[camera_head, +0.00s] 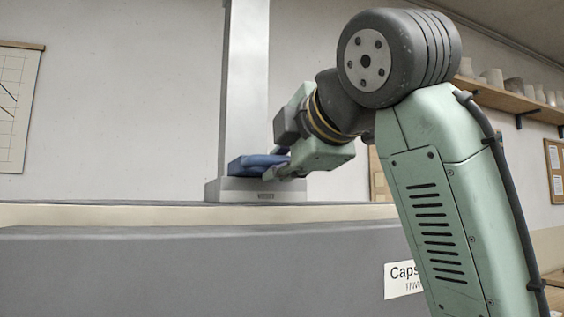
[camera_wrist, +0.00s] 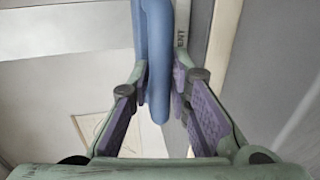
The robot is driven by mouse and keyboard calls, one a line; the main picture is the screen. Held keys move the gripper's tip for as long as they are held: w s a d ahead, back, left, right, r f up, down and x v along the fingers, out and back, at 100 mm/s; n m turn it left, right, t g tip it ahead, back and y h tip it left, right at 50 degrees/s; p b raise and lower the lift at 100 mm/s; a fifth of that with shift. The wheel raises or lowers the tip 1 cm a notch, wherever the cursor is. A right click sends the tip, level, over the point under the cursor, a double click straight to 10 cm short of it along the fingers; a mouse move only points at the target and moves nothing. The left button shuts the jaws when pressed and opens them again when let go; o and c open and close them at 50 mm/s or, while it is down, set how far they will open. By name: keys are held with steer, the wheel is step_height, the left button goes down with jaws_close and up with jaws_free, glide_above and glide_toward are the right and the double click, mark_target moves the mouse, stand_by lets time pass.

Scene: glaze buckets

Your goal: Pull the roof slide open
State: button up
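The roof slide appears as a blue bar-like handle (camera_head: 256,163) above a grey block (camera_head: 258,190) at the foot of a pale upright column. In the wrist view the blue bar (camera_wrist: 157,45) runs down from the top edge, and its rounded end lies between my fingers. My gripper (camera_wrist: 160,78) has purple-padded fingers, one on each side of the bar, and their tips appear to press against it. In the head view my gripper (camera_head: 277,162) reaches the handle from the right. Part of the handle is hidden behind my fingers.
The pale column (camera_head: 246,85) rises behind the handle. A wide grey body (camera_head: 180,265) with a light top edge fills the foreground and bears a white label (camera_head: 402,280). A wall shelf (camera_head: 515,102) with pots is at the right. The space left of the handle looks clear.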

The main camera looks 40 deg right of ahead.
steer(key=o, duration=0.3)
steer(key=shift+o, duration=0.2)
steer(key=v, duration=0.7)
steer(key=shift+s, duration=0.25)
stand_by(0.3)
